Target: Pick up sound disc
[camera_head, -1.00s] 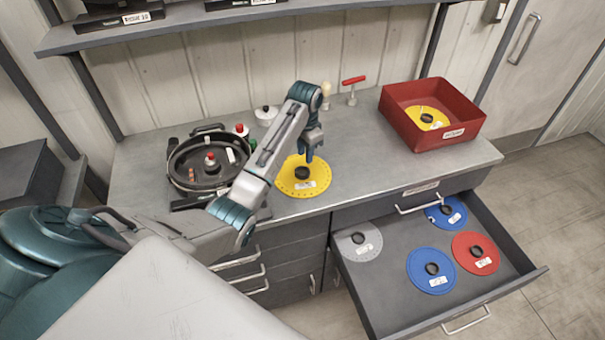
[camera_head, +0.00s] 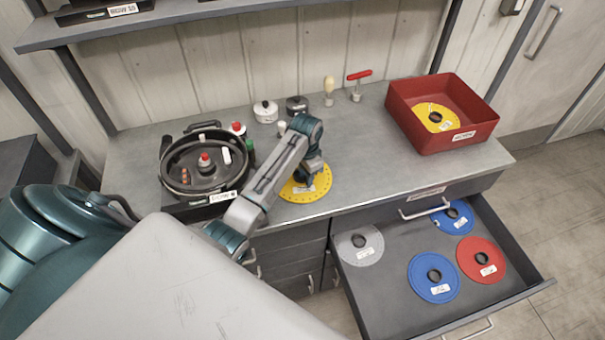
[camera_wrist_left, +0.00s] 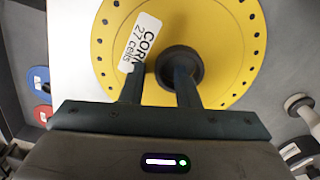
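A yellow disc (camera_head: 319,187) with a ring of small holes and a dark round hub lies on the grey bench. In the left wrist view the yellow disc (camera_wrist_left: 225,35) fills the middle, and its white label reads "CORN 27 cells". My left gripper (camera_head: 304,177) is low over this disc and hides its hub in the head view. In the wrist view the left gripper (camera_wrist_left: 159,72) is open, with yellow showing between the fingers. One finger overlaps the dark hub (camera_wrist_left: 180,68), the other is beside the label; contact is unclear. My right gripper is out of view.
A red bin (camera_head: 428,140) at the back right holds another yellow disc (camera_head: 430,110). The open drawer (camera_head: 385,305) holds grey, red and blue discs. A round black seed meter housing (camera_head: 180,188) stands left of my arm. Small tools and jars stand behind.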

